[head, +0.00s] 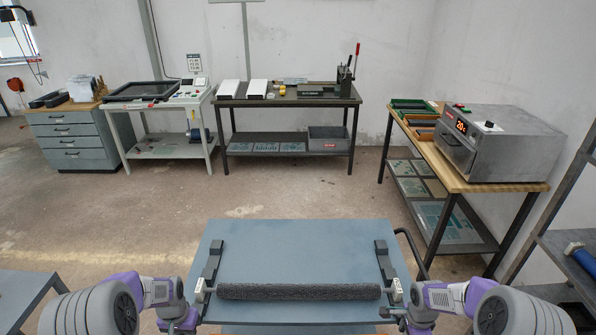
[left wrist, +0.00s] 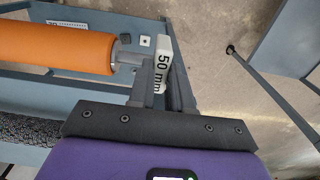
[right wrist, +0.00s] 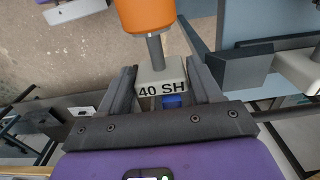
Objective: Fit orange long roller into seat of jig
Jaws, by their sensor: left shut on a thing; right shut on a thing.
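The orange roller (left wrist: 62,48) shows in the left wrist view, and its other end (right wrist: 146,14) shows in the right wrist view. My left gripper (left wrist: 160,90) is shut on its white end block marked "50 mm" (left wrist: 161,65). My right gripper (right wrist: 165,88) is shut on the end block marked "40 SH" (right wrist: 152,76). Two dark brackets, apparently the jig (head: 211,262) (head: 385,262), stand on the blue-grey table (head: 298,245).
A dark grey textured roller (head: 298,291) lies across the table between the brackets, close to both grippers. The table behind it is clear. An oven (head: 500,145) stands on a wooden bench at the right. Other benches line the back wall, with open floor between.

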